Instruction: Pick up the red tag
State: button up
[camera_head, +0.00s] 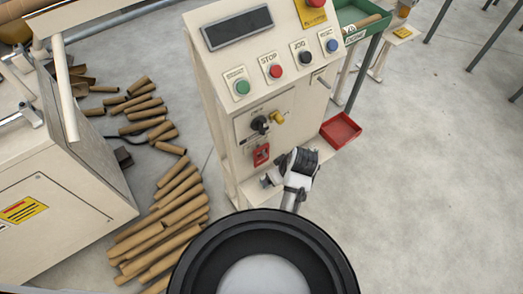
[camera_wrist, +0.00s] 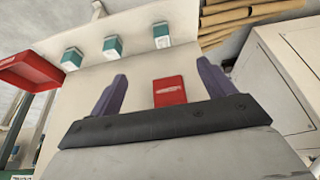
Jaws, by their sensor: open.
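The red tag (camera_head: 261,154) is on the pale front of the control cabinet, below a black knob and a yellow knob. In the wrist view the red tag (camera_wrist: 169,91) is a small red rectangle with a white marking, seen between my two dark purple fingers. My gripper (camera_wrist: 162,72) is open, with one finger on either side of the tag in the picture. I cannot tell the depth gap between fingers and tag. In the head view my gripper (camera_head: 268,179) is small and partly hidden by my wrist, just below the tag.
The control cabinet (camera_head: 222,100) has green, red, black and blue buttons. A red tray (camera_head: 340,131) is at its right and also shows in the wrist view (camera_wrist: 30,68). Several teal-and-white boxes (camera_wrist: 115,46) are near it. Cardboard tubes (camera_head: 165,225) lie on the floor at left.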

jog(key=w+a, duration=0.1)
jog(key=w, duration=0.1)
jog(key=w+a+p, duration=0.1)
jog(key=w+a, duration=0.1)
jog(key=w, duration=0.1)
jog(key=w+a, duration=0.2)
jog(key=shift+w+a+r+p, duration=0.1)
jog(key=shift+w+a+p, duration=0.15)
jog(key=shift+p, duration=0.1)
jog(key=shift+w+a+f, duration=0.15)
jog(key=shift+f, duration=0.5)
jog(key=shift+c, duration=0.3)
jog(key=c, duration=1)
jog(key=s+d+b, duration=0.1)
jog(key=s+d, duration=0.2)
jog(key=s, duration=0.2)
jog(key=s+d+b, duration=0.1)
jog(key=s+d, duration=0.3)
jog(key=s+d+b, duration=0.2)
jog(key=s+d, duration=0.1)
jog(key=s, duration=0.2)
jog(key=shift+s+d+r, duration=0.1)
jog(key=shift+s+d, duration=0.2)
